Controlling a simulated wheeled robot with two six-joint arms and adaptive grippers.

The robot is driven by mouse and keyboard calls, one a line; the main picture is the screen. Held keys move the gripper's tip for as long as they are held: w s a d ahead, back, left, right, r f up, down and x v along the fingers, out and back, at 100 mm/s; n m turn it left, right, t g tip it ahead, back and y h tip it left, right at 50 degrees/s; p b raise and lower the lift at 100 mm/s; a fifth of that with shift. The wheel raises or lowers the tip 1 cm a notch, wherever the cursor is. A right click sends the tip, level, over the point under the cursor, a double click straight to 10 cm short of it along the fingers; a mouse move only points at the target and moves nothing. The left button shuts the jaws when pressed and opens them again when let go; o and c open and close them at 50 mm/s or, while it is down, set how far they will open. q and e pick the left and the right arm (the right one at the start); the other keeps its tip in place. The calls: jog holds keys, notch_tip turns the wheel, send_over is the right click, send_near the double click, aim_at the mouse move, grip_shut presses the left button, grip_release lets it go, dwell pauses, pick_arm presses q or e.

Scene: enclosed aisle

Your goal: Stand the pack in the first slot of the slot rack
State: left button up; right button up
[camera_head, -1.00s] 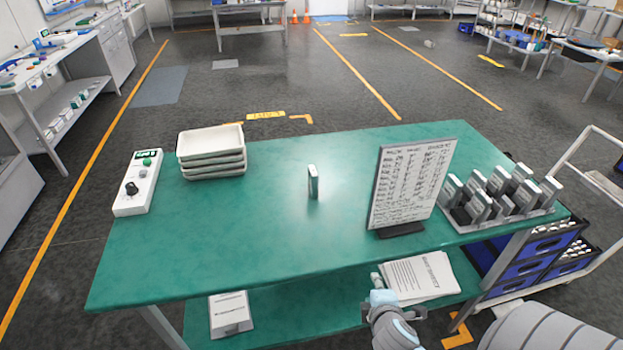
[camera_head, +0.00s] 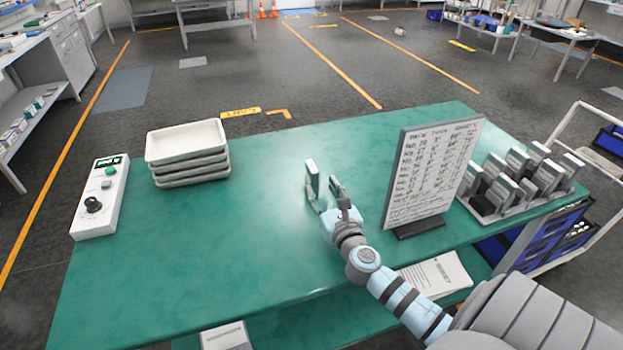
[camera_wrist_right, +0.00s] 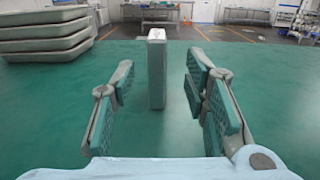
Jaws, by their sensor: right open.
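The pack (camera_head: 312,178) is a small pale upright block standing alone on the green table. In the right wrist view the pack (camera_wrist_right: 156,72) stands straight ahead, between the lines of the two fingers and a little beyond them. My right gripper (camera_head: 325,195) is open and empty, just short of the pack; its spread fingers also show in the right wrist view (camera_wrist_right: 158,110). The slot rack (camera_head: 530,195) is at the table's right end, with several grey packs standing in it. Which slot is free I cannot tell. My left gripper is not in view.
A sign board (camera_head: 432,175) stands upright between my right arm and the rack. Stacked trays (camera_head: 187,143) and a control box (camera_head: 103,195) with a knob are at the left. The table's middle (camera_head: 240,240) is clear.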

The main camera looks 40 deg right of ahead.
aim_at(315, 181)
jog(key=x, duration=0.7)
jog(key=shift+w+a+f, duration=0.1)
jog(key=shift+w+f, duration=0.05)
jog(key=shift+w, duration=0.35)
jog(key=shift+c, duration=0.4)
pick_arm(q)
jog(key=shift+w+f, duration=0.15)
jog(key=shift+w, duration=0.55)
pick_arm(e)
grip_shut()
